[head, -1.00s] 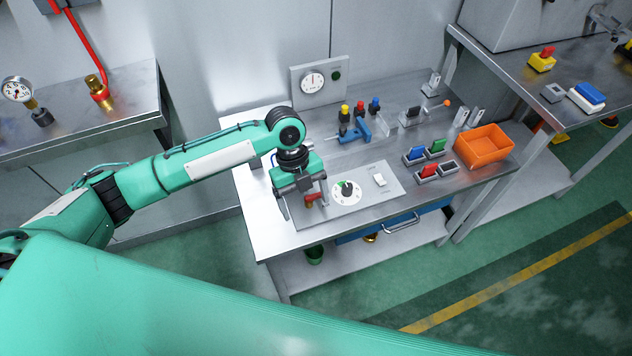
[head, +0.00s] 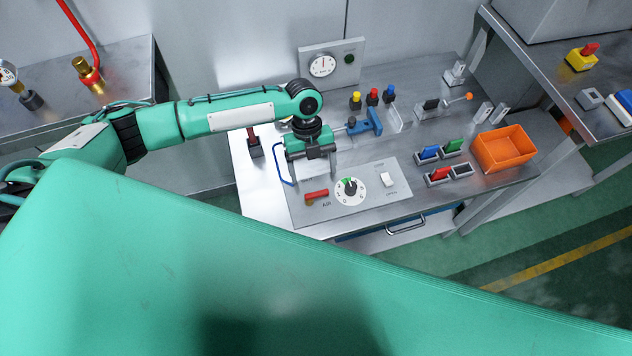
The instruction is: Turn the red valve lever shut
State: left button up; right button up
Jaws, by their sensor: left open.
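The red valve lever (head: 316,194) lies on the left part of a grey control panel (head: 365,207), above the printed word "AIR". It runs almost left to right in the picture, its right end slightly higher. A small brass-coloured spot shows at its left end. My left gripper (head: 313,174) is open and points down just behind the lever, apart from it, with nothing seen between its fingers. The fingertips are small and partly hard to make out. My right gripper is out of view.
A black-and-white dial (head: 350,191) and white switch (head: 387,180) sit right of the lever. A blue loop handle (head: 281,164) is left of my gripper. Behind stand a gauge box (head: 333,63) and a blue clamp (head: 366,123). An orange bin (head: 503,149) is at right.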

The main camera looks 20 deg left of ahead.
aim_at(316, 192)
pick_arm(q)
jog(key=p+x, duration=0.1)
jog(key=x, duration=0.4)
jog(key=shift+f, duration=0.2)
jog(key=shift+s+d+f, duration=0.15)
jog(key=shift+s+f, duration=0.05)
jog(key=shift+f, duration=0.2)
jog(key=shift+c, duration=0.2)
jog(key=c, duration=0.7)
jog(key=shift+c, duration=1.2)
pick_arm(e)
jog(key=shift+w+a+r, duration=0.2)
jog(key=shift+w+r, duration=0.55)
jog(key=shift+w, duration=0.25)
